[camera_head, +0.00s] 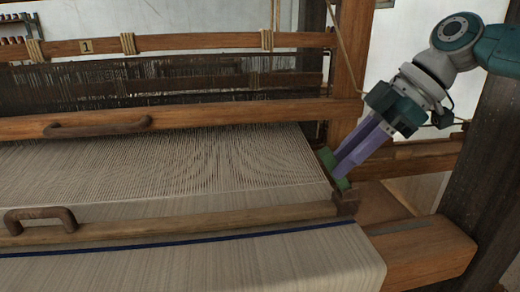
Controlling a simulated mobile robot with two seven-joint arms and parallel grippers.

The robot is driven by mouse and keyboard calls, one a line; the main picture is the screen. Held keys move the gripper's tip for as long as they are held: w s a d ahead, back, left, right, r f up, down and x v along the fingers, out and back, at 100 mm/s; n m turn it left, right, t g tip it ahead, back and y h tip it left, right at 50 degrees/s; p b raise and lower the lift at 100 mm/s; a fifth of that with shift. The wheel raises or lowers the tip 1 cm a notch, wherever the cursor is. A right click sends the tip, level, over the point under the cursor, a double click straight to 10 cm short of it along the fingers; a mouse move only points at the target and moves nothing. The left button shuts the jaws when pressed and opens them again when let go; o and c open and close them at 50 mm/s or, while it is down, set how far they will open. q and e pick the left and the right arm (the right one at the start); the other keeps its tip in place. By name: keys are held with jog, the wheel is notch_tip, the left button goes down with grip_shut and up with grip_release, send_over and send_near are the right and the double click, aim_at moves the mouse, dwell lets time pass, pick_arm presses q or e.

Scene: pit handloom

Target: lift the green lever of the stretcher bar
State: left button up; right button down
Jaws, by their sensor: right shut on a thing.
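The stretcher bar (200,218) is a long wooden bar lying across the pale cloth, ending at a small brown block on the right. The green lever (327,159) is at that right end, by the edge of the cloth. Green shows at the tips of both purple fingers of my right gripper (336,168), which reaches down from the upper right. The gripper is shut on the lever and hides part of it. How far the lever is raised is hard to tell. My left gripper is not in view.
A brown handle (40,216) stands on the bar's left part. Behind the warp threads (170,160) is a wooden beam (220,114) with a long handle (97,128). A wooden post (352,60) rises close behind my right gripper. A thick front beam (425,252) is at lower right.

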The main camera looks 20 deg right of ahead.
jog(key=c, duration=0.7)
grip_release()
jog(key=p+v, duration=0.4)
jog(key=v, duration=0.3)
jog(key=shift+d+r+p, duration=0.1)
jog(key=shift+r+p, duration=0.2)
jog(key=shift+p, duration=0.05)
jog(key=shift+c, duration=0.3)
